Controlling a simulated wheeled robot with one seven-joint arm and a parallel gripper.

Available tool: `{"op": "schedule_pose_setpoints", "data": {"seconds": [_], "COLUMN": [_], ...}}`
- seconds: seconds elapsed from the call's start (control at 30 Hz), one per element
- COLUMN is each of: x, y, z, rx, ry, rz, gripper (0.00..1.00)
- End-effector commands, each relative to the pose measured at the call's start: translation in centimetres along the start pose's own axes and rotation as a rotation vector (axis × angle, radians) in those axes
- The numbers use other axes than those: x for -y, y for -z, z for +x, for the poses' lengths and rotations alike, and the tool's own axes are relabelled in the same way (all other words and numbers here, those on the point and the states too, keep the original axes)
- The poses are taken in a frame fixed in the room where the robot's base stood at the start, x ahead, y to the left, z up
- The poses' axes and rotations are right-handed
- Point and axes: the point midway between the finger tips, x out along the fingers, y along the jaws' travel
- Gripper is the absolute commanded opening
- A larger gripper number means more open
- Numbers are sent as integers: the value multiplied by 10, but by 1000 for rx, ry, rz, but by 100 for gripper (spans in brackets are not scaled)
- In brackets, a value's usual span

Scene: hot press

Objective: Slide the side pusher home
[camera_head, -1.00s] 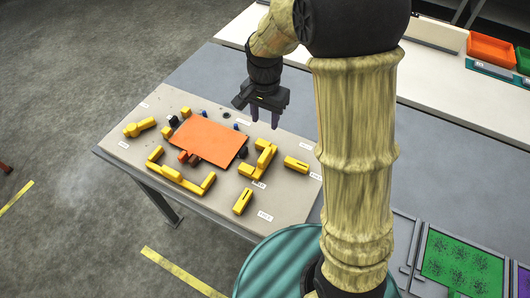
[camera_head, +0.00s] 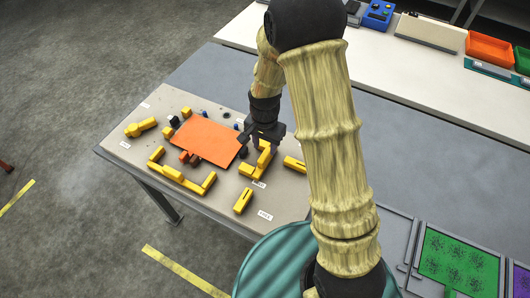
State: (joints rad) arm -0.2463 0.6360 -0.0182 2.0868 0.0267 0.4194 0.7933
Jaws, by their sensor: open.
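My gripper (camera_head: 264,141) is open, its fingers pointing down just above the upright yellow piece (camera_head: 257,169) to the right of the orange plate. I take this piece for the side pusher; its label is too small to read. The fingers hide part of its top, and I cannot tell whether they touch it. The orange plate (camera_head: 206,139) lies flat on the pale fixture board (camera_head: 278,206). A gap shows between the plate's right edge and the yellow piece.
A yellow bracket (camera_head: 181,179) lies along the plate's front edge. Loose-looking yellow blocks stand to the right (camera_head: 294,163) and front right (camera_head: 243,201). A yellow handle piece (camera_head: 140,127) is at the left.

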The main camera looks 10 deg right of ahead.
Motion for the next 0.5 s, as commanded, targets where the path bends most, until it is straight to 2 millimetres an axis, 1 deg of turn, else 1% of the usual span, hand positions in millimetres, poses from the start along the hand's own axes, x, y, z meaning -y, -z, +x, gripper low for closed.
{"op": "schedule_pose_setpoints", "data": {"seconds": [0.1, 0.3, 0.5], "x": [0, 0, 0], "y": [-1, 0, 0], "z": [18, 44, 54], "rx": [3, 2, 0], "ry": [-3, -2, 0], "rz": [0, -1, -1], "gripper": [42, 42, 42]}}
